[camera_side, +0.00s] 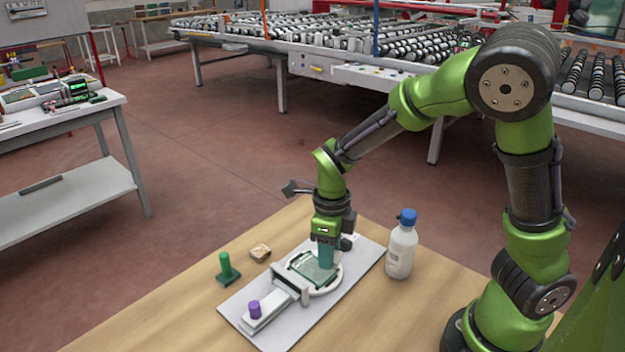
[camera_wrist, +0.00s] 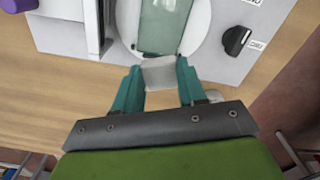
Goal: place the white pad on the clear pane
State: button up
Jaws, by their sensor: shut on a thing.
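The clear pane (camera_side: 308,268) is a greenish glass piece lying on a round white holder (camera_side: 331,284) on a grey board. It also shows in the wrist view (camera_wrist: 163,25), straight ahead of my fingertips. My gripper (camera_wrist: 159,78) has teal fingers shut on the white pad (camera_wrist: 159,73), a small pale square between the fingertips. The pad appears at the near edge of the pane; whether it touches the glass I cannot tell. In the side view my gripper (camera_side: 326,262) points down over the right part of the pane, and the pad is hidden there.
A grey bridge-like bar (camera_side: 291,284) and a purple knob (camera_side: 255,309) stand left of the holder. A black knob (camera_wrist: 236,40) is on the board.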

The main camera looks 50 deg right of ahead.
aim_at(311, 267)
jog(key=w, duration=0.4)
jog(key=shift+w+a+f, duration=0.1)
jog(key=shift+a+f, duration=0.1)
jog(key=shift+a, duration=0.05)
jog(key=shift+f, duration=1.75)
jog(key=shift+f, duration=0.1)
jog(key=o, duration=1)
